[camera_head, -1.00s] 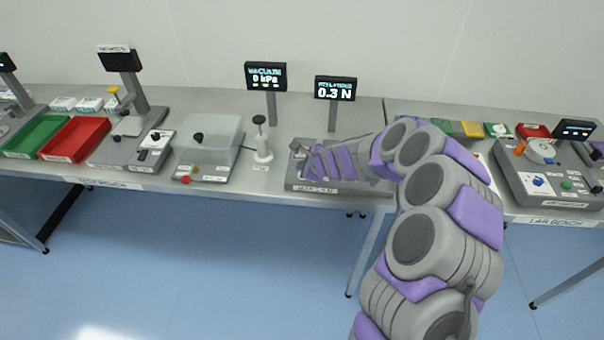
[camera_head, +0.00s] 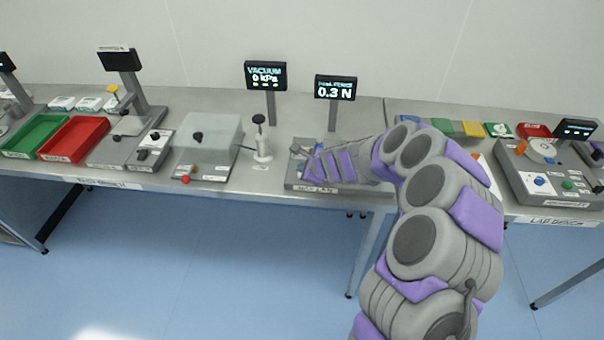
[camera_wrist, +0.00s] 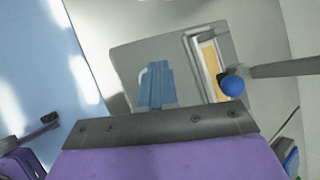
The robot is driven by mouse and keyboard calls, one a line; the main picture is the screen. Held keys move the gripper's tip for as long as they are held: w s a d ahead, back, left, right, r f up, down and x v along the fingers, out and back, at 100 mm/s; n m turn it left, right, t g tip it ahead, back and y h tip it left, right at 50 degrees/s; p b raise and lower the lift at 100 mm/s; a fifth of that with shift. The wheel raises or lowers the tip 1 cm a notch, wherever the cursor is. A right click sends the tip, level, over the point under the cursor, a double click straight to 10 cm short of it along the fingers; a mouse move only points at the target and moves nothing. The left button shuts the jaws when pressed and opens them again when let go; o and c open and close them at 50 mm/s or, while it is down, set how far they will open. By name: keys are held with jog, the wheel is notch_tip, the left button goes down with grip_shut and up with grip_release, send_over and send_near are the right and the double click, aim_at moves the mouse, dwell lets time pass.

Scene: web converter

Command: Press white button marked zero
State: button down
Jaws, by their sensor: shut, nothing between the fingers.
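My gripper (camera_head: 308,168) is over the grey test device (camera_head: 355,186) below the display reading 0.3 N (camera_head: 335,88). In the wrist view its light blue fingers (camera_wrist: 157,72) are together, with nothing held, over the device's grey top (camera_wrist: 125,58). A small pale edge (camera_wrist: 143,76) shows just left of the fingers; it may be the white button, but most of it is hidden and no zero mark can be read. I cannot tell whether the fingers touch it.
A blue ball knob (camera_wrist: 232,86) and a framed yellow strip (camera_wrist: 209,66) lie right of the fingers. A white-based stand (camera_head: 262,148) and a clear-covered box (camera_head: 208,140) stand to the left. The VACUUM display (camera_head: 266,76) stands behind.

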jog(key=shift+f+b, duration=0.3)
jog(key=shift+f, duration=0.1)
dwell(0.3)
jog(key=shift+r+p, duration=1)
jog(key=shift+r, duration=0.05)
jog(key=shift+r, duration=0.1)
notch_tip(320, 180, up, 5)
jog(key=p, duration=0.4)
jog(key=shift+p, duration=0.3)
dwell(0.4)
